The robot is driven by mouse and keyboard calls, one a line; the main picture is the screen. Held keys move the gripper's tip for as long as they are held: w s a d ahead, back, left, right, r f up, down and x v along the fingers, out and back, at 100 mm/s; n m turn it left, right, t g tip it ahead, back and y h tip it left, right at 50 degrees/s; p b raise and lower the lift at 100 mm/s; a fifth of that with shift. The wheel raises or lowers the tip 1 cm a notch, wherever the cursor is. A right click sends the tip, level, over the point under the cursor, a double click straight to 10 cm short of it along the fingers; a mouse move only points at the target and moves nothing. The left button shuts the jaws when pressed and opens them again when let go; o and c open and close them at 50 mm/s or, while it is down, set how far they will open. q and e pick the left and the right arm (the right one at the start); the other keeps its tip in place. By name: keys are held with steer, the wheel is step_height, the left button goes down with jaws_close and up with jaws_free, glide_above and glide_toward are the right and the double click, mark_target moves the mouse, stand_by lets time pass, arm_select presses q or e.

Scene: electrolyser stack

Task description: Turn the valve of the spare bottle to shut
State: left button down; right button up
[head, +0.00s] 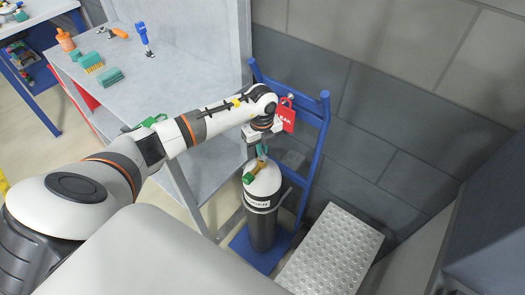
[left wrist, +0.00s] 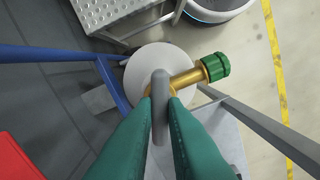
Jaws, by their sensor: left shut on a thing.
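The spare bottle (head: 264,186) stands upright, with a white shoulder and a dark body with a lettered label. Its round white top also shows in the left wrist view (left wrist: 137,72). A brass valve (left wrist: 187,77) with a green cap (left wrist: 216,67) sticks out sideways from the top. My left gripper (head: 262,151) points down over the bottle. In the left wrist view its green fingers (left wrist: 160,120) are closed on the grey valve handle (left wrist: 160,88), one on each side. The handle's lower part is between the fingers. My right gripper is not in view.
A blue bottle trolley (head: 317,145) stands close behind the bottle, with a red LEAK tag (head: 287,116) by the gripper. A metal step (head: 332,255) is right of it. A grey workbench (head: 165,75) with brushes and tools is at left. Grey walls close the back.

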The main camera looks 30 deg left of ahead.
arm_select(q)
steer(key=shift+f+m+b, duration=0.15)
steer(key=shift+m+b, duration=0.5)
steer(key=shift+m, duration=1.65)
steer(key=shift+b, duration=0.35)
steer(key=shift+m+b, duration=0.6)
steer(key=shift+m, duration=1.7)
steer(key=shift+b, duration=0.35)
